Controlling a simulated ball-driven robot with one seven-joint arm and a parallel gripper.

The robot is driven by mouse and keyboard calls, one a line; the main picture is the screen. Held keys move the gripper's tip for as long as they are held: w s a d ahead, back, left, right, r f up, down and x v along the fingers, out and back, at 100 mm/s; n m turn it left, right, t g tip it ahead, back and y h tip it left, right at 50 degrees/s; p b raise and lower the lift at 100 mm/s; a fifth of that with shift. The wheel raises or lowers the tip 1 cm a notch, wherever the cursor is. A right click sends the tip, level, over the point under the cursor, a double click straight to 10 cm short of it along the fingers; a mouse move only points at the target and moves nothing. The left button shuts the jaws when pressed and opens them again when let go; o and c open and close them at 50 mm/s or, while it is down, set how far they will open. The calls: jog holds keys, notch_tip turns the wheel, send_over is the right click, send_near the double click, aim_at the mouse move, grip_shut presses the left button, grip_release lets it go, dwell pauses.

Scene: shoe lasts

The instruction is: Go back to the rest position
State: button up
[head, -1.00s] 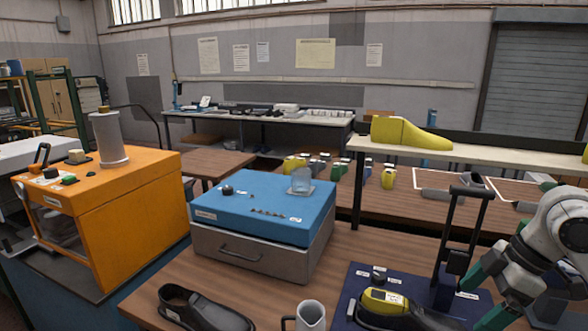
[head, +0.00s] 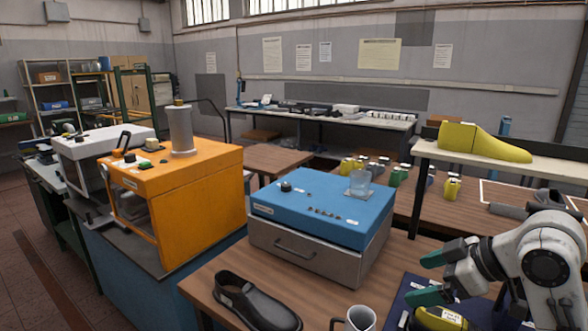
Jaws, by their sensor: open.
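My gripper (head: 430,277) is at the lower right of the head view. Its two green fingers are apart and point left, with nothing visible between them. It hangs above a dark blue base (head: 397,296) on the wooden table. A yellow shoe last (head: 441,318) shows at the bottom edge below the fingers, partly cut off by the frame. Another yellow last (head: 482,143) lies on the pale shelf at the right.
A dark shoe (head: 255,304) and a grey mug (head: 356,319) stand on the table's front part. A blue-topped box (head: 310,208) with a glass on it stands behind them. An orange machine (head: 200,205) stands at the left. Floor shows at far left.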

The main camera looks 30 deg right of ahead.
jog(key=w+a+f+m+t, duration=0.1)
jog(key=w+a+f, duration=0.15)
jog(key=a, duration=0.25)
jog(key=w+a+f+m, duration=0.1)
jog(key=w+a+f, duration=0.1)
jog(key=w+a, duration=0.2)
jog(key=s+a+f+m+g, duration=0.2)
jog(key=s+a+f, duration=0.1)
jog(key=a+f, duration=0.7)
jog(key=s+f+g+h+b, duration=0.2)
jog(key=s+f+g+b, duration=0.4)
jog(key=s+f, duration=1.3)
notch_tip(320, 180, down, 5)
jog(key=b, duration=0.2)
jog(key=shift+s+a+r+m+g+b, duration=0.2)
jog(key=shift+s+a+m+g+b, duration=0.05)
jog(key=shift+s+m+g+b, duration=0.15)
jog(key=shift+c, duration=0.3)
